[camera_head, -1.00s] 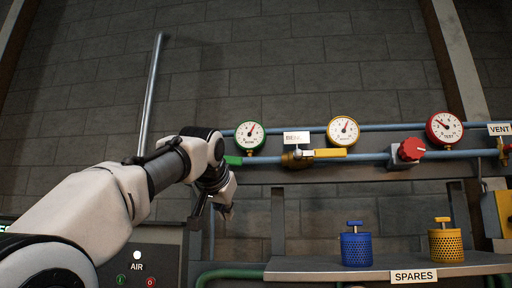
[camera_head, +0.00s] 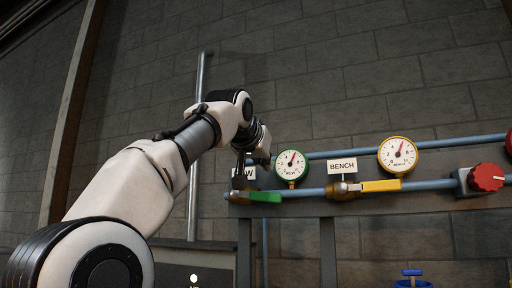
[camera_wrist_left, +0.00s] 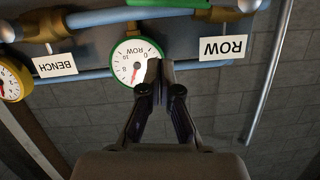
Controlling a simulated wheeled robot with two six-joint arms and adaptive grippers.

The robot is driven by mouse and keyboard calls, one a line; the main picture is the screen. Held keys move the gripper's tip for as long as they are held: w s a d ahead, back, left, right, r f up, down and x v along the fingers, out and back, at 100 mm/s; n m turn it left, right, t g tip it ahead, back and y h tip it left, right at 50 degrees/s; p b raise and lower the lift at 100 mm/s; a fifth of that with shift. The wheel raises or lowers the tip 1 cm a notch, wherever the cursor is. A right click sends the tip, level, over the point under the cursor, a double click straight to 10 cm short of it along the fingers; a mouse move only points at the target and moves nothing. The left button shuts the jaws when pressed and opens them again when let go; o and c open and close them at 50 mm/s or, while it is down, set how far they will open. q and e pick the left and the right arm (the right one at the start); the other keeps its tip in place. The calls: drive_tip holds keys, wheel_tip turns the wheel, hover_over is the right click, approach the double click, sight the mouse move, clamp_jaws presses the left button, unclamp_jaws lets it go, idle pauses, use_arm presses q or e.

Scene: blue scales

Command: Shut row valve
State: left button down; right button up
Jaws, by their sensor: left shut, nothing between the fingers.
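The row valve has a green lever (camera_head: 265,196) lying along the lower blue pipe, in line with it. In the left wrist view, which is upside down, the lever (camera_wrist_left: 212,3) is cut by the top edge. The ROW sign (camera_wrist_left: 222,47) hangs by it. My left gripper (camera_head: 241,178) is in front of this sign in the head view and partly hides it. In the left wrist view its fingertips (camera_wrist_left: 160,68) are shut and empty, overlapping the edge of the green-rimmed gauge (camera_wrist_left: 130,62). My right gripper is not in view.
A red knob (camera_head: 486,177) is farther right. An upright grey pipe (camera_head: 194,190) stands behind my left arm.

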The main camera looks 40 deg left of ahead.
sight(256, 196)
use_arm(q)
drive_tip(key=f, duration=0.1)
drive_tip(key=a+f+b, duration=0.1)
drive_tip(key=f, duration=0.1)
drive_tip(key=w+a+f+b, duration=0.1)
drive_tip(key=shift+w+f, duration=0.1)
drive_tip(key=shift+f, duration=0.25)
